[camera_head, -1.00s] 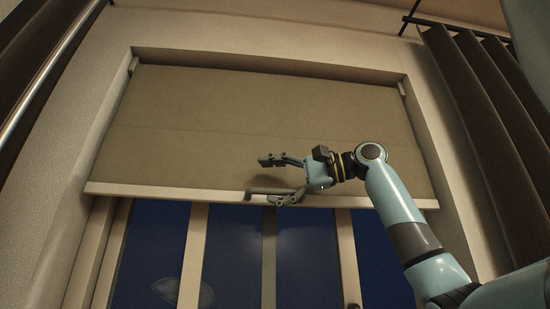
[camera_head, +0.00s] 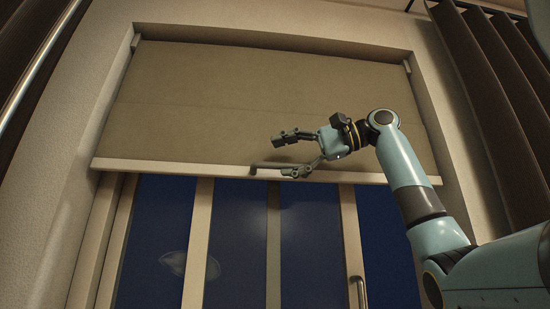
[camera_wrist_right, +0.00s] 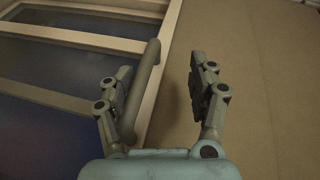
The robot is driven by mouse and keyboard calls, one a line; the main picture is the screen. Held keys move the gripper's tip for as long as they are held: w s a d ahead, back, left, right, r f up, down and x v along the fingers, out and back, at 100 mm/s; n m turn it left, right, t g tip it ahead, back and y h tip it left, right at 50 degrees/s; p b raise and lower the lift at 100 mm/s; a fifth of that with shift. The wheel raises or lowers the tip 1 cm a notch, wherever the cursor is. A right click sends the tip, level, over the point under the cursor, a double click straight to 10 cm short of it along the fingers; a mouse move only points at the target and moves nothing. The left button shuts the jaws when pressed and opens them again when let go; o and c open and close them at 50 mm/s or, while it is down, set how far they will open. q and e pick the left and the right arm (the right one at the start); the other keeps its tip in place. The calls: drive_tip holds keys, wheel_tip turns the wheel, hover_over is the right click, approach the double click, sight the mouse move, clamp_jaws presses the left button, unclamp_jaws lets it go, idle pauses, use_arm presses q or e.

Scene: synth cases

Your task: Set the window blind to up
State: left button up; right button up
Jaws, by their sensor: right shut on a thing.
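The window blind (camera_head: 260,110) is a tan sheet in the upper part of the window recess, with a pale bottom rail (camera_head: 200,168). It covers the top of the window, and the glass below is bare. A grey bar handle (camera_head: 266,164) is on the rail; it also shows in the wrist view (camera_wrist_right: 146,80). My right gripper (camera_head: 294,154) is at this handle, shut on it, with one finger against the bar and the other in front of the fabric. The exact contact is partly hidden by the finger. My left gripper is not in view.
The window frame (camera_head: 198,235) has pale uprights and dark blue panes. A window handle (camera_head: 361,292) is at the lower right. Dark curtains (camera_head: 500,110) hang at the right, and a metal rod (camera_head: 40,65) is at the upper left.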

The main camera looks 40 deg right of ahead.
drive_tip(key=f+b+v, duration=0.2)
drive_tip(key=b+v, duration=0.1)
drive_tip(key=v, duration=0.7)
drive_tip(key=shift+s, duration=0.4)
drive_tip(key=shift+f, duration=0.15)
idle(0.6)
